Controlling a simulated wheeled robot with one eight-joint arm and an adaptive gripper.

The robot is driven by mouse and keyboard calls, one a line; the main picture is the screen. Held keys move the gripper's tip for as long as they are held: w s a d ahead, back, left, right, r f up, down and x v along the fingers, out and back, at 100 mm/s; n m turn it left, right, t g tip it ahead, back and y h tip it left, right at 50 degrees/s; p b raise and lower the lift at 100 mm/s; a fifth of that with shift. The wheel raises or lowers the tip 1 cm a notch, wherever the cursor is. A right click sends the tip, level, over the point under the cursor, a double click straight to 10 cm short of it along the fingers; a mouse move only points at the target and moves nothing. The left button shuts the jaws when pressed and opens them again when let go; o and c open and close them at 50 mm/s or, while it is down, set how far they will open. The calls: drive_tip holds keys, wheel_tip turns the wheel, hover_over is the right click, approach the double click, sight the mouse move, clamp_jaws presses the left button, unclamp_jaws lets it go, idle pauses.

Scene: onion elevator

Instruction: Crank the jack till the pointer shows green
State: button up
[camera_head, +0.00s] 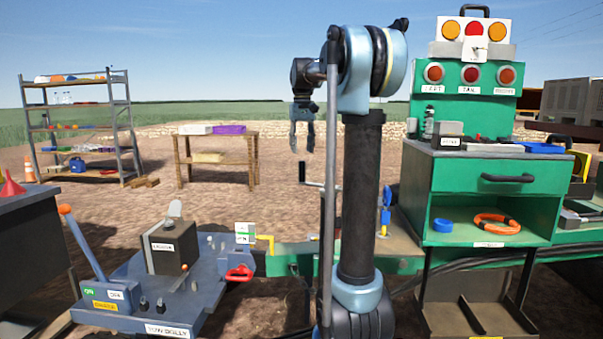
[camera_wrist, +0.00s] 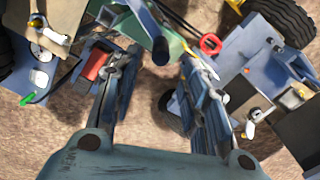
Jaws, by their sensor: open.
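My gripper (camera_head: 302,122) hangs fingers down in the head view, open and empty. Just below it is a black upright grip (camera_head: 302,172) on a thin crank rod (camera_head: 314,185), apart from the fingers. The rod runs right to a grey upright post, which overlaps my arm in the picture. In the wrist view my gripper's fingers (camera_wrist: 158,85) are spread wide. A grey-blue bar (camera_wrist: 145,22) ends near the gap between them; I cannot tell whether it belongs to the crank. I cannot make out a pointer or its green zone in either view.
The blue tow dolly (camera_head: 125,283) stands at left, with a red ring handle (camera_head: 239,273). A green cabinet (camera_head: 470,195) stands at right. A wooden table (camera_head: 215,134) and shelf rack (camera_head: 78,105) stand behind. Open gravel lies between them.

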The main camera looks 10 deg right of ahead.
sight(302, 169)
wheel_tip(302, 169, down, 10)
drive_tip(key=shift+r, duration=0.25)
idle(0.3)
clamp_jaws()
